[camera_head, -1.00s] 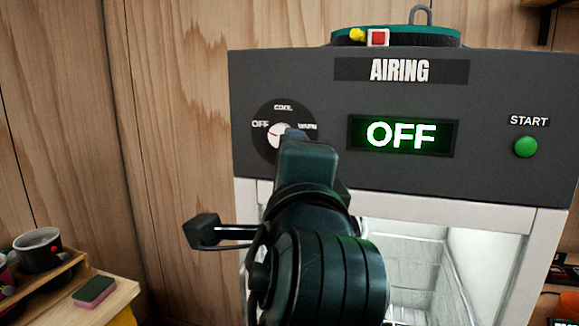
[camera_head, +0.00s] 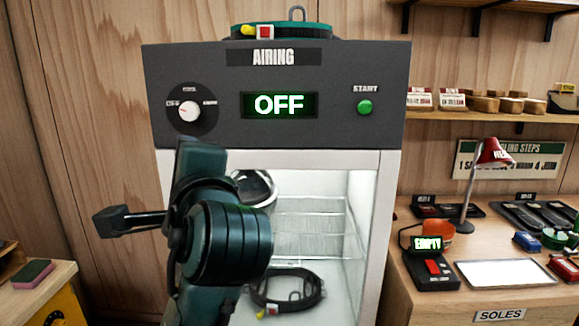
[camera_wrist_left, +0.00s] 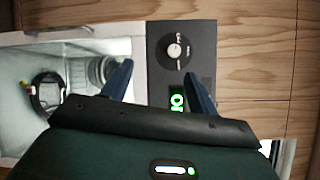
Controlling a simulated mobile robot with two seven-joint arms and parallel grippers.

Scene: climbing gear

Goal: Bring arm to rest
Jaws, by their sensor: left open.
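My left gripper (camera_wrist_left: 160,85) is open and empty in the wrist view, its two fingers apart in front of the airing cabinet. In the head view my left arm hides its fingertips and part of the cabinet's left side. The airing cabinet (camera_head: 350,125) stands in the middle with an open, lit chamber. Its round knob (camera_head: 188,110) appears to point at OFF, and it also shows in the wrist view (camera_wrist_left: 174,50), apart from the fingers. The display (camera_head: 279,105) reads OFF, and the green START button (camera_head: 365,107) is to its right. My right gripper is not in view.
A dark coiled item (camera_head: 285,290) lies on the chamber floor, with a round metal-looking item (camera_head: 256,187) above. A green-rimmed round item (camera_head: 282,30) sits on the cabinet. The right bench (camera_head: 450,300) holds a red lamp (camera_head: 494,153) and several trays. A sponge (camera_head: 32,274) lies at left.

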